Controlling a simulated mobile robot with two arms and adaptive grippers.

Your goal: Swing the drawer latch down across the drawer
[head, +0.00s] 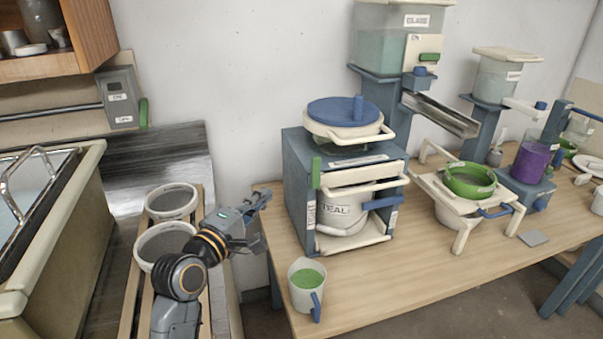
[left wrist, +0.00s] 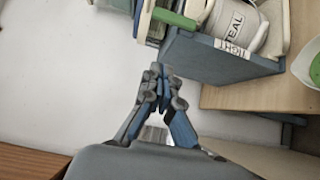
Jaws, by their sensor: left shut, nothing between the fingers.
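A blue-grey cabinet (head: 296,190) stands on the wooden table. The green drawer latch (head: 316,172) points upright at the left edge of its front, beside the cream drawer front (head: 362,188). The latch also shows near the top of the left wrist view (left wrist: 174,18). My left gripper (head: 264,197) is shut and empty, left of the cabinet and apart from the latch. Its closed fingers also show in the left wrist view (left wrist: 158,78). My right gripper is in neither view.
A white bucket marked TEAL (head: 340,214) sits in the cabinet's lower opening. A blue-lidded pot (head: 345,112) stands on top. A cup of green glaze (head: 305,285) stands near the table's front left edge. A stand with a green sieve (head: 468,182) is to the right.

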